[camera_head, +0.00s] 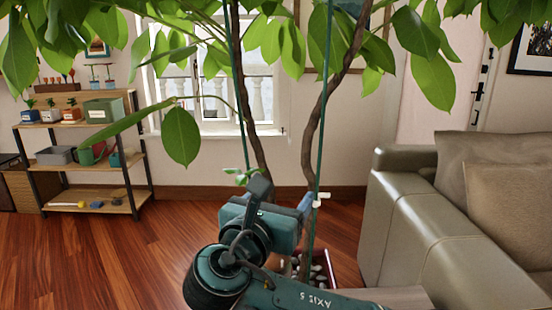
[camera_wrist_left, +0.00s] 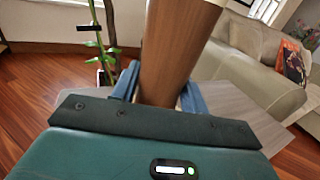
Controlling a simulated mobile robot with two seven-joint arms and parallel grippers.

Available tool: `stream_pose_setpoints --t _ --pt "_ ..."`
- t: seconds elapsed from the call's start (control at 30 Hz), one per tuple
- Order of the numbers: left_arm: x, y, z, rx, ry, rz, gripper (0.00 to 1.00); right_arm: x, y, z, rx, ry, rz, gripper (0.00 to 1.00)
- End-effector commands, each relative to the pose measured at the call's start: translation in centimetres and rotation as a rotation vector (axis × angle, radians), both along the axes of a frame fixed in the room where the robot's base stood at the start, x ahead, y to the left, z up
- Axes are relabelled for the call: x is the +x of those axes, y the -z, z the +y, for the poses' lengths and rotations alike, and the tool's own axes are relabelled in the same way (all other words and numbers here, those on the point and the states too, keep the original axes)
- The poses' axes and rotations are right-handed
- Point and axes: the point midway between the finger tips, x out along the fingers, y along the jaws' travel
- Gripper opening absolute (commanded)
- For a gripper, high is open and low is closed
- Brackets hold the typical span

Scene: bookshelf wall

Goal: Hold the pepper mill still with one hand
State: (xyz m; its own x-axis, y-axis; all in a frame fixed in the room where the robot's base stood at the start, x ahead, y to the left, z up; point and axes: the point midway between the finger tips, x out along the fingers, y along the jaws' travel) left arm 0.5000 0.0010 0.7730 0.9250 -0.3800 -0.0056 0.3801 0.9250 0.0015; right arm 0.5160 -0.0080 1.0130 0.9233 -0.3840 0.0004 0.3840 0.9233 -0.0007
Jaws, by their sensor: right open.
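The pepper mill (camera_wrist_left: 172,50) is a smooth brown wooden cylinder standing up in the left wrist view; its top is cut off by the frame. The two blue fingers of my left gripper (camera_wrist_left: 158,92) lie one on each side of it, against its sides, closed around its lower visible part. The mill's base is hidden behind the gripper body. The mill and my left gripper do not show in the head view. My right gripper (camera_head: 285,205) is open in the head view, in front of the plant's stems, with no object visible in it.
A greyish wooden tabletop (camera_wrist_left: 235,97) lies around the mill; its corner shows in the head view (camera_head: 400,296). A potted tree (camera_head: 310,140) rises close beyond my right gripper. A grey-green sofa (camera_head: 425,225) stands right, a shelf (camera_head: 85,170) left. Floor at left is clear.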

Motion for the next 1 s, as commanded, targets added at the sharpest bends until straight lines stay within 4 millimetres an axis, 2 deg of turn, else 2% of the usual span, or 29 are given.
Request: stream_pose_setpoints --t 0.03,0.27,0.57,1.0 --pt "0.0 0.0 0.0 0.001 0.000 0.000 0.49 0.0 0.0 0.0 0.000 0.000 0.000 0.69" --pt "0.0 -0.1 -0.1 -0.002 0.002 -0.002 0.68 0.0 0.0 0.0 0.000 0.000 0.000 0.69" --pt "-0.4 -0.1 0.1 -0.002 0.003 -0.003 0.68 0.0 0.0 0.0 0.000 0.000 0.000 0.69" --pt "-6.3 -0.1 2.6 -0.002 0.002 -0.002 0.68 0.0 0.0 0.0 0.000 0.000 0.000 0.69"
